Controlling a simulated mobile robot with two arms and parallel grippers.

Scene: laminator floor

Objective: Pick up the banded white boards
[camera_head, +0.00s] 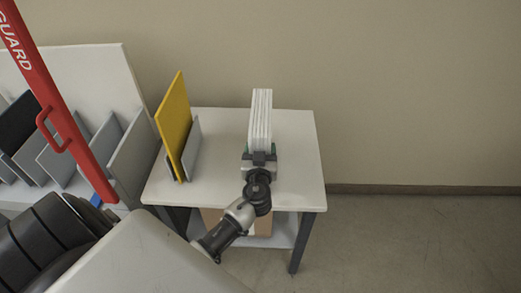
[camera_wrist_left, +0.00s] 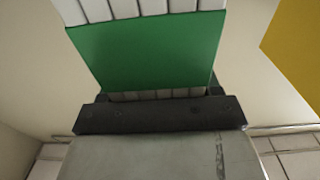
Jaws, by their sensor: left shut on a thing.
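The banded white boards (camera_head: 261,115) stand upright as a packed stack over the small white table. Their white edges (camera_wrist_left: 140,8) and green band (camera_wrist_left: 150,50) fill the upper part of the left wrist view. My left gripper (camera_head: 260,155) is shut on the stack at its near end, by the green band. The gripper hides the lower near part of the stack, and I cannot tell whether its bottom touches the tabletop. My right gripper is not in view.
On the white table (camera_head: 222,192), a yellow board (camera_head: 174,118) stands in a grey holder (camera_head: 191,148) left of the stack. Further left are a rack with grey panels (camera_head: 58,157) and a red guard bar (camera_head: 50,95). A box sits on the lower shelf. The floor at right is clear.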

